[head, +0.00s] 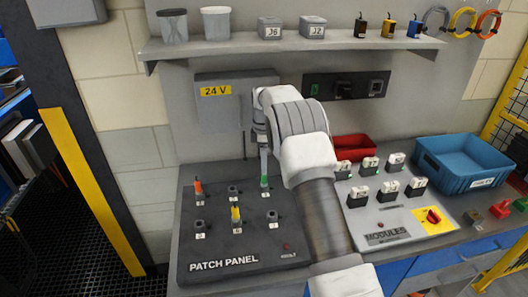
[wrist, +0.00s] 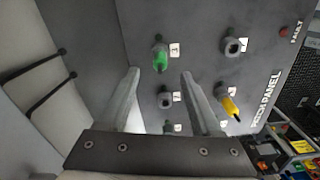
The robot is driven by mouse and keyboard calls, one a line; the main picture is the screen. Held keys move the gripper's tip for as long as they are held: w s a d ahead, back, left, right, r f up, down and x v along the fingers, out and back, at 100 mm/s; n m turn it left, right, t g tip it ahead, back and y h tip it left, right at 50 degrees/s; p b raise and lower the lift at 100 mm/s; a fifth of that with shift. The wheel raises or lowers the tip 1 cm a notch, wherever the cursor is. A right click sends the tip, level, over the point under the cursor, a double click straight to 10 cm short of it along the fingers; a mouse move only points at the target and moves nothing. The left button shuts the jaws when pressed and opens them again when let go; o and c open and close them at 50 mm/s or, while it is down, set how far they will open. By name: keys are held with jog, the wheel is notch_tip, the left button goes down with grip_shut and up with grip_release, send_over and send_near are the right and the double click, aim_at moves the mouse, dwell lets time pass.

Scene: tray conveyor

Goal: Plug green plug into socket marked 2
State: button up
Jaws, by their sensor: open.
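The green plug (head: 265,183) stands upright in the top right socket of the dark patch panel (head: 225,262). It also shows in the wrist view (wrist: 160,60), just beyond and between my fingertips. My gripper (wrist: 161,73) is open, with no contact on the plug visible. An orange plug (head: 198,188) is in the top left socket and a yellow plug (head: 236,214) in the bottom middle one. Empty sockets are top middle (head: 233,190), bottom left (head: 200,226) and bottom right (head: 272,216). The number labels are too small to read surely, so I cannot tell which is 2.
A modules board (head: 388,237) with several white modules lies right of my arm. A red bin (head: 353,149) and a blue bin (head: 465,160) stand behind and right. A grey 24 V box (head: 235,103) is on the wall behind the panel, below a shelf (head: 290,44).

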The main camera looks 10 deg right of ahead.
aim_at(264, 177)
notch_tip(264, 177, down, 8)
jog(key=shift+r+p, duration=0.2)
jog(key=shift+p, duration=0.2)
grip_shut()
jog(key=shift+r, duration=0.15)
jog(key=shift+r, duration=0.55)
jog(key=shift+r, duration=0.25)
jog(key=shift+r+p, duration=0.45)
jog(key=shift+r, duration=0.25)
